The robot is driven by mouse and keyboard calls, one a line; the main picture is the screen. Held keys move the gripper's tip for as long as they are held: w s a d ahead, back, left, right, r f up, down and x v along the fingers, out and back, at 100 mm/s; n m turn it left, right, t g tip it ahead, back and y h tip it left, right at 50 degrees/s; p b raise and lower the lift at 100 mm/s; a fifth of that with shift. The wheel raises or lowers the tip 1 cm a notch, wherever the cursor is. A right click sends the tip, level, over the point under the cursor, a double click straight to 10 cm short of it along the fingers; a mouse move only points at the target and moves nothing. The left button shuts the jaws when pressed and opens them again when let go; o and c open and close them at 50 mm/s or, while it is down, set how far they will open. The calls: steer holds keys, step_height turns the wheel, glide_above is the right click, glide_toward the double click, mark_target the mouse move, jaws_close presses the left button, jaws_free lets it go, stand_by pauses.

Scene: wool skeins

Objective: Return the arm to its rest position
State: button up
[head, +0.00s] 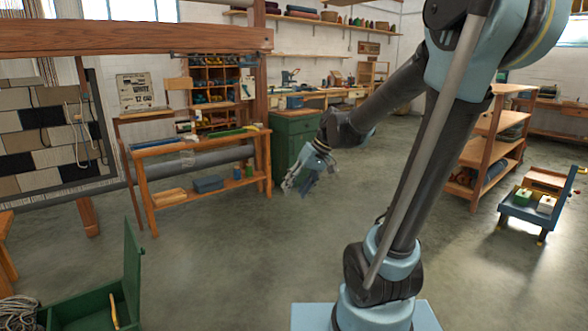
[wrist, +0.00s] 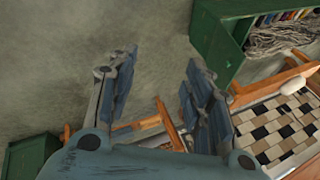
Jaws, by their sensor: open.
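My gripper (head: 308,178) hangs at the end of my bent arm, in mid-air over the floor. In the head view it is in front of the green cabinet and to the right of the wooden bench. In the wrist view my gripper (wrist: 155,95) shows its blue-grey fingers spread apart, with nothing between them but floor and part of a wooden frame behind. It holds nothing. My arm's lower links and base show at the right of the head view.
The wooden bench (head: 200,149) and green cabinet (head: 293,140) stand behind. An open green chest (head: 125,290) is at lower left. Wooden shelves (head: 490,150) and a blue cart (head: 530,212) stand at right. A checkered weaving (wrist: 280,130) shows in the wrist view. The middle floor is clear.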

steer(key=s+d+f+m+h, duration=0.2)
steer(key=s+d+f+h, duration=0.1)
steer(key=s+d, duration=0.5)
steer(key=s+d+f+m+t+h, duration=0.1)
steer(key=s+d+f+m+h, duration=0.1)
steer(key=s+d+f, duration=0.4)
steer(key=s+d, duration=0.3)
steer(key=d, duration=0.1)
steer(key=shift+f+h, duration=0.2)
steer(key=shift+h, duration=0.2)
steer(key=shift+c, duration=1.5)
